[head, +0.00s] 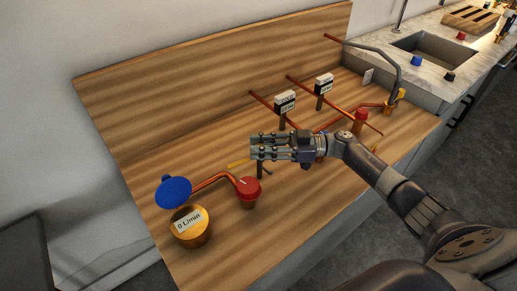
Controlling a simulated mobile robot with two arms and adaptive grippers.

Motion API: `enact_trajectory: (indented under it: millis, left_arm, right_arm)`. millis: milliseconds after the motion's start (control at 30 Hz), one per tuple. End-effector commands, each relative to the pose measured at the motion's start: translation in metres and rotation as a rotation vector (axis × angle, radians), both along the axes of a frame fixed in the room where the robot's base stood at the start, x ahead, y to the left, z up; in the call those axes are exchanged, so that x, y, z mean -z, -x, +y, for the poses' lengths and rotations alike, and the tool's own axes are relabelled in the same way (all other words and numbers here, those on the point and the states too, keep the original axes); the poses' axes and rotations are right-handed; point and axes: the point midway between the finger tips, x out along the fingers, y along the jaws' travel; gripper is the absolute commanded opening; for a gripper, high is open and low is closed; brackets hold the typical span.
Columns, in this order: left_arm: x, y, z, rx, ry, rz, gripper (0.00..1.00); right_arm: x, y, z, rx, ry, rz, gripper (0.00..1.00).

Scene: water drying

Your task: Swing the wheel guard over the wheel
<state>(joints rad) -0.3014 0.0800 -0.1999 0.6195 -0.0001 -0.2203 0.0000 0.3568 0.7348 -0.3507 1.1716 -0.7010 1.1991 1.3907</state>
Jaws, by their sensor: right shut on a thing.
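My right gripper (256,148) reaches in from the right, low over the wooden bench, its fingers pointing left. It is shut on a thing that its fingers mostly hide. I cannot tell which of these is held, or which part is the wheel guard. A red round knob or wheel (248,186) stands in front of the gripper, with its top uncovered. A blue disc-shaped wheel (174,191) sits further left, also uncovered. My left gripper is not in view.
A copper pipe (214,180) runs between the blue and red parts. A brass gauge (190,228) reading 0 L/min stands at front left. Two labelled signs (285,102) and copper pipes stand behind my gripper. A sink (437,55) is at back right. The front bench surface is clear.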

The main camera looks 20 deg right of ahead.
Motion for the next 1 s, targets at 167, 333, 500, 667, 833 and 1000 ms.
enact_trajectory:
  millis: [167,333,500,667,833,1000]
  left_arm:
    - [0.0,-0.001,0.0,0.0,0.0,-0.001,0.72]
    - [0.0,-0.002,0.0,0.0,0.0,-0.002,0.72]
    - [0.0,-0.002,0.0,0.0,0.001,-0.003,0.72]
    - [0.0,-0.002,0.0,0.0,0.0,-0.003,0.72]
    - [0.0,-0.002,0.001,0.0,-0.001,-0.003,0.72]
    - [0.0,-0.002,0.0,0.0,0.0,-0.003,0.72]
  right_arm:
    - [-0.001,0.0,0.0,0.0,-0.001,0.0,0.0]
    - [-0.001,0.0,0.0,0.001,-0.001,0.0,0.36]
    - [0.0,0.0,0.0,0.0,-0.001,0.0,0.46]
    - [0.0,0.0,0.0,0.0,0.0,0.0,0.46]
    - [0.001,0.003,-0.009,0.001,0.002,0.002,0.46]
    - [0.001,0.015,-0.038,0.003,0.004,0.004,0.46]
